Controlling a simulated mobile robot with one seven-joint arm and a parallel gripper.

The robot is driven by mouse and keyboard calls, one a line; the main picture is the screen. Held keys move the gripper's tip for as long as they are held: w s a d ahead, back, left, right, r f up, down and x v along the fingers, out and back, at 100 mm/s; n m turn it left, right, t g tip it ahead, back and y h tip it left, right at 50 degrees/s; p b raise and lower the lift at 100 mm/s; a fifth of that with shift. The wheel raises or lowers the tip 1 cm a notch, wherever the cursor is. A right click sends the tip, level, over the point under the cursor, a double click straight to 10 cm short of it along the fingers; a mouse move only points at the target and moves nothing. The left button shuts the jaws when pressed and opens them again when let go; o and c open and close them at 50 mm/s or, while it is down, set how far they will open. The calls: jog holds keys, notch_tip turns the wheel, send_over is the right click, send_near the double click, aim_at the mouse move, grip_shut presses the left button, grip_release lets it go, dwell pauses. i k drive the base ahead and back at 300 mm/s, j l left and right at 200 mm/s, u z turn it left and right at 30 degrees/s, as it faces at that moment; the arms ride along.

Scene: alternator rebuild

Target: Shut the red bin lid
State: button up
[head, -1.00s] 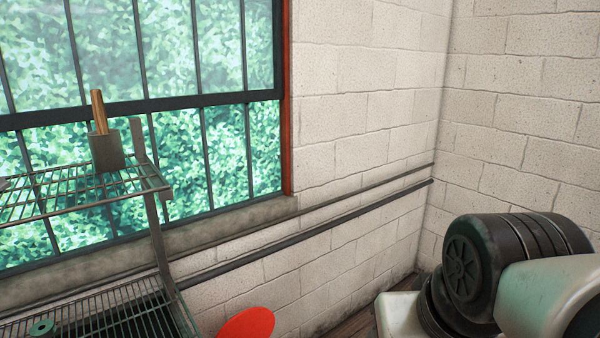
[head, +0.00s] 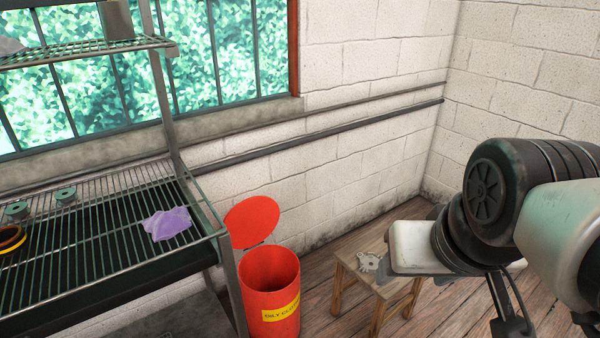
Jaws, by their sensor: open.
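The red bin (head: 270,285) stands on the floor in the middle of the head view, right of a wire shelf, with a yellow label on its front. Its round red lid (head: 252,222) is up, tilted back at the rear rim, so the bin's mouth is open. Its base is cut off by the bottom edge. Dark parts that look like my gripper (head: 512,318) show at the lower right, partly cut off and under my arm. It is well right of the bin and apart from the lid. Nothing is seen held in it.
A wire shelf rack (head: 95,262) stands at the left, with a purple cloth (head: 167,224) and small ring-shaped parts on it. A wooden stool (head: 345,278) with a grey metal part (head: 370,262) stands right of the bin. Wooden floor shows between bin and stool.

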aim_at(250, 220)
jog(key=i+j+u, duration=0.1)
jog(key=i+u, duration=0.75)
